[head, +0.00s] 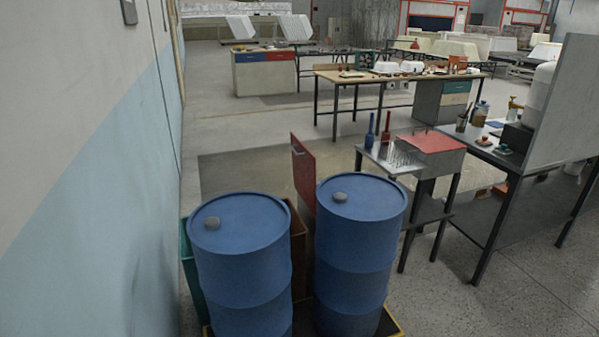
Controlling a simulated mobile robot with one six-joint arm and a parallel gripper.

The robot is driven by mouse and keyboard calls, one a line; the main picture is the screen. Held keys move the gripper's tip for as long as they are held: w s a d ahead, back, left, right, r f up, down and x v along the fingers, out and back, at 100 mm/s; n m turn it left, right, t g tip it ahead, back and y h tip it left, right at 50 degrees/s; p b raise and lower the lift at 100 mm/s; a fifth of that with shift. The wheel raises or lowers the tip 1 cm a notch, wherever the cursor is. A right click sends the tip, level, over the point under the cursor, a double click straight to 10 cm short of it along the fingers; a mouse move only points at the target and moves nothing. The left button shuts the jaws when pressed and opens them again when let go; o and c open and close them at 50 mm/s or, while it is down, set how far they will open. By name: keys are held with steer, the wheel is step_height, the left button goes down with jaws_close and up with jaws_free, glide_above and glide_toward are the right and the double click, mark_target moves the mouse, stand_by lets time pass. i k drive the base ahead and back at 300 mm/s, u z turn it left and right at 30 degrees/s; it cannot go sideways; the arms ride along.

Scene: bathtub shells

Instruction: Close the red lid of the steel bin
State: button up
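A red panel (303,174) stands upright and slightly tilted just behind the two blue drums. It looks like a raised lid, but the body it belongs to is mostly hidden behind the right drum, so I cannot tell for sure that it is the steel bin. A grey piece with a flat red top (433,142) stands farther right, beside a small steel table. My gripper is not in view.
Two blue drums, left (241,250) and right (358,240), block the near middle. A green container (188,262) and a brown container (298,250) show behind them. A wall (90,150) bounds the left. Floor is open right of the drums; a dark workbench (476,152) stands beyond.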

mark_target(303, 162)
steer(key=u, duration=0.3)
steer(key=i, duration=1.15)
steer(key=z, duration=0.3)
